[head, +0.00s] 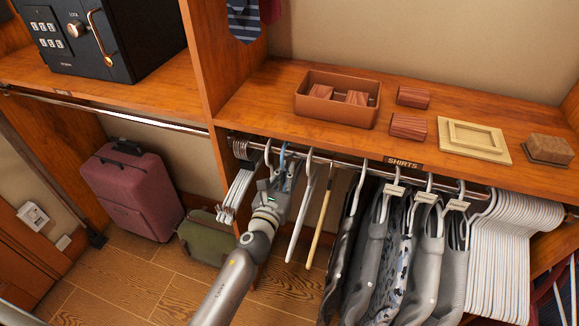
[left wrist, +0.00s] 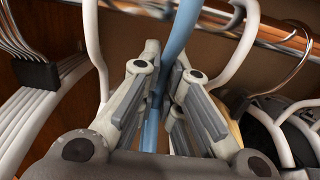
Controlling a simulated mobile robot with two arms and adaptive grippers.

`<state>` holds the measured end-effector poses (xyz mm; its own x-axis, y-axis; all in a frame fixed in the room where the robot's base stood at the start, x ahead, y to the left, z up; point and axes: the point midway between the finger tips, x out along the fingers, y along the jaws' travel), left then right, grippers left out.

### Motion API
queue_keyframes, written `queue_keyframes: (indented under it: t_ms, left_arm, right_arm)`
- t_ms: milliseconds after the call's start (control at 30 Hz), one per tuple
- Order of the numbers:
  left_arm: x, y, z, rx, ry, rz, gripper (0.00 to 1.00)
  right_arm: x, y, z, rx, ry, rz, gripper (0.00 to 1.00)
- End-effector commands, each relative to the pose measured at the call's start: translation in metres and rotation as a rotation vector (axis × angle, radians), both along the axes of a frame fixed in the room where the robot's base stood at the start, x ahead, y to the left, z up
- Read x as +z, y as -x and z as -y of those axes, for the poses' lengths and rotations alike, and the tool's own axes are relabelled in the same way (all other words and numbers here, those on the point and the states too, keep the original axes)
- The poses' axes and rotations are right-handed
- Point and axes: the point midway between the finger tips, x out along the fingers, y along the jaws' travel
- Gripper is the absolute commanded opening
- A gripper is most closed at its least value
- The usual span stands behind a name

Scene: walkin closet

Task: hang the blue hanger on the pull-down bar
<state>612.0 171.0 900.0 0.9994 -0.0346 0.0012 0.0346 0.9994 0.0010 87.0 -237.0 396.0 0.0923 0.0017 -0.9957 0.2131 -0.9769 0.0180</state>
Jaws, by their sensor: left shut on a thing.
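The blue hanger (head: 283,157) is at the chrome rail (head: 337,161) under the shelf marked SHIRTS, between white hangers. My left gripper (head: 277,184) is just below that rail, shut on the blue hanger's neck. In the left wrist view the blue hanger (left wrist: 181,38) rises between my fingers (left wrist: 160,85) and runs up in front of the rail. Whether its hook rests on the rail is hidden. A second, bare bar (head: 120,113) runs under the left shelf. I cannot tell which bar is the pull-down one. My right gripper is not in view.
White hangers (head: 238,185) crowd the left of my gripper; a white (head: 302,215) and a wooden hanger (head: 321,215) hang to its right, then grey shirts (head: 387,240). A maroon suitcase (head: 132,190) and green case (head: 203,238) stand on the floor. A safe (head: 110,35) sits upper left.

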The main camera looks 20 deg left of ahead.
Motion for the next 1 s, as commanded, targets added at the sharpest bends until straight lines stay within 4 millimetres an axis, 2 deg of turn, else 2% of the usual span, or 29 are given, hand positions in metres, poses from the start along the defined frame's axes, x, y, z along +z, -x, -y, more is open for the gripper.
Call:
queue_keyframes:
  t_ms: [467, 1000]
  left_arm:
    - [-0.001, 0.049, -0.002, 0.001, 0.001, -0.001, 0.00]
    - [-0.002, 0.103, -0.004, 0.001, 0.001, -0.002, 0.00]
  right_arm:
    - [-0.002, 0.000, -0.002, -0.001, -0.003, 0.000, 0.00]
    - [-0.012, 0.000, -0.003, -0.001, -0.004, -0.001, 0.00]
